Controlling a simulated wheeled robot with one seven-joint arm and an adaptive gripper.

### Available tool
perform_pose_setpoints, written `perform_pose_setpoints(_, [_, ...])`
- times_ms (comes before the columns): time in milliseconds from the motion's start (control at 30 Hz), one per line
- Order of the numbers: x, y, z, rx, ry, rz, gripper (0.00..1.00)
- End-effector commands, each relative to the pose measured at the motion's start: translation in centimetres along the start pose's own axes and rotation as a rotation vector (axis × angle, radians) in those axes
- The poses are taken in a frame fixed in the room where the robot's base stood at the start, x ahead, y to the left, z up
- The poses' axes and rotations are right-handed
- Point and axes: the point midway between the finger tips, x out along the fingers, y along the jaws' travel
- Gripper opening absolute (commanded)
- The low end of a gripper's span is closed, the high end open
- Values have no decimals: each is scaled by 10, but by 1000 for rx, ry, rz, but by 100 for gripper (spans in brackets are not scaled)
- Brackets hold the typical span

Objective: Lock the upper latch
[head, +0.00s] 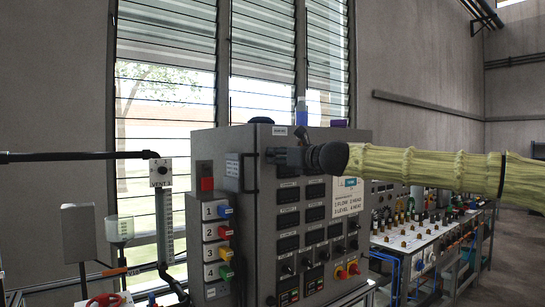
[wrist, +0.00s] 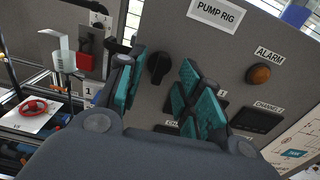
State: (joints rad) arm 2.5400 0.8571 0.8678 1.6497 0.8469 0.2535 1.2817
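A black knob-like latch (wrist: 158,68) sits high on the grey front panel (wrist: 232,45) of the pump rig, below the PUMP RIG label. Its body looks roughly upright and slightly tilted. In the wrist view my gripper (wrist: 163,82) is open, with one teal-padded finger to each side of the latch. No contact shows, and I cannot tell the depth gap. In the head view my gripper (head: 274,156) is in front of the panel near its upper left corner. It hides the latch there.
Right of the latch are an amber ALARM lamp (wrist: 261,74) and a CHANNEL 2 display (wrist: 258,118). A column of numbered coloured switches (head: 217,236) stands left of the cabinet (head: 233,143). A red handwheel (wrist: 34,107) is farther left. A cluttered bench (head: 420,238) stands behind right.

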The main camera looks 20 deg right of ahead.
Motion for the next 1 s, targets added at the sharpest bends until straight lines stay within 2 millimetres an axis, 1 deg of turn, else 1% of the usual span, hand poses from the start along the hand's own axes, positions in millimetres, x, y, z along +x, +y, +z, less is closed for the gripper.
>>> perform_pose_setpoints(100, [-12, 0, 1, 1, -1, 0, 36])
perform_pose_setpoints(533, [-49, 1, 1, 0, -1, 1, 36])
perform_pose_setpoints(700, [-55, 0, 0, 0, 0, 0, 36])
perform_pose_setpoints(1000, [-56, 0, 0, 0, 0, 1, 36])
